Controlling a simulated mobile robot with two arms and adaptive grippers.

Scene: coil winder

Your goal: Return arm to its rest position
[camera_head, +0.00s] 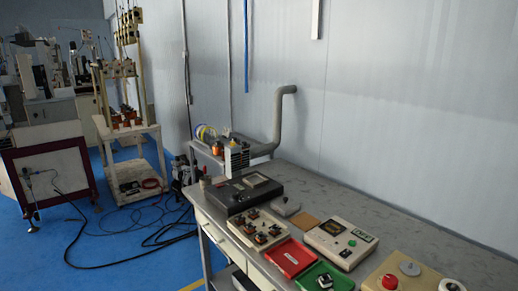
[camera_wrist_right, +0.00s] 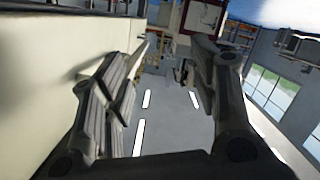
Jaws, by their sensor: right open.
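My right gripper (camera_wrist_right: 165,85) shows in the right wrist view. Its two fingers are spread wide apart and nothing is between them. A pale, flat surface fills the left of that view, close beside the left finger; I cannot tell whether they touch. Past the fingers I see a grey area with bright strips, and windows on the right. Neither arm and neither gripper shows in the head view. My left gripper is not in view.
The grey workbench (camera_head: 378,216) runs along the wall, holding a black box (camera_head: 243,194), a red tray (camera_head: 290,258), a green tray (camera_head: 340,279) and control boxes (camera_head: 341,241). A white cart (camera_head: 130,136) stands at left. Black cables (camera_head: 150,240) lie on the blue floor.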

